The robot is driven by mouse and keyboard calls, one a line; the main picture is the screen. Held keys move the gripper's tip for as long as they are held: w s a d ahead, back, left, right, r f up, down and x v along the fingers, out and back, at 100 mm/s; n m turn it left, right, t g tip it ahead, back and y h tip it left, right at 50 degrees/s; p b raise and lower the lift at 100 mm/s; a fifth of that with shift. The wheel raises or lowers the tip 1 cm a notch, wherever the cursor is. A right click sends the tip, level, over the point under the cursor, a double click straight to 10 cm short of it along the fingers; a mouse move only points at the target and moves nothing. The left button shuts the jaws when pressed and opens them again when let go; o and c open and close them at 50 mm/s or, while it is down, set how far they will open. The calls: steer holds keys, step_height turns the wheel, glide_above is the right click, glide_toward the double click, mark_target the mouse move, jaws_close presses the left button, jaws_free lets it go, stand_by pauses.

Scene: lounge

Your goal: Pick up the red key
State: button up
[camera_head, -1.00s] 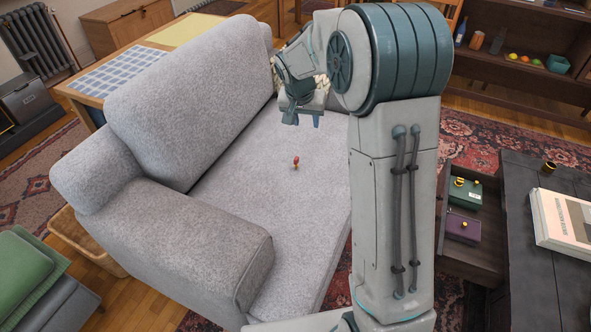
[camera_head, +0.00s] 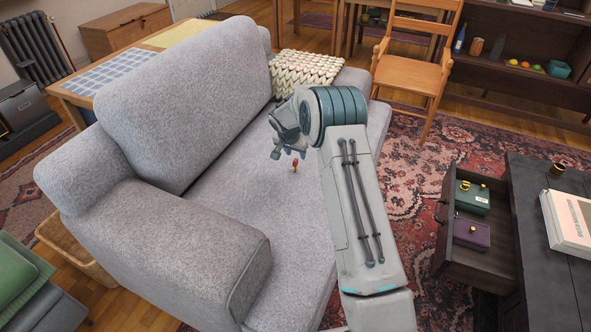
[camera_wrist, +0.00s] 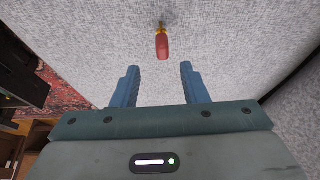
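The red key (camera_head: 295,165) lies on the seat of the grey sofa (camera_head: 215,185). It shows as a small red piece with a yellowish part at one end. In the wrist view the red key (camera_wrist: 162,45) is beyond the fingertips, near the middle line between them, with its red part toward me. My gripper (camera_head: 288,154) is above the seat, close to the key. In the wrist view my gripper (camera_wrist: 159,80) has its two blue fingers apart with nothing between them.
The sofa's backrest (camera_head: 180,95) and near armrest (camera_head: 180,245) rise beside the seat. A knitted cushion (camera_head: 305,70) lies at the far end. An open drawer (camera_head: 480,265) with boxes juts from the dark table at right. The seat around the key is clear.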

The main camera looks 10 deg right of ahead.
mark_target(295, 160)
steer(key=shift+x, duration=0.85)
steer(key=x, duration=0.3)
steer(key=b+x, duration=0.1)
steer(key=shift+s+a+f, duration=0.15)
steer(key=shift+a+f, duration=0.15)
steer(key=shift+a, duration=0.05)
steer(key=shift+d+f, duration=0.1)
steer(key=shift+f, duration=0.35)
jaws_close()
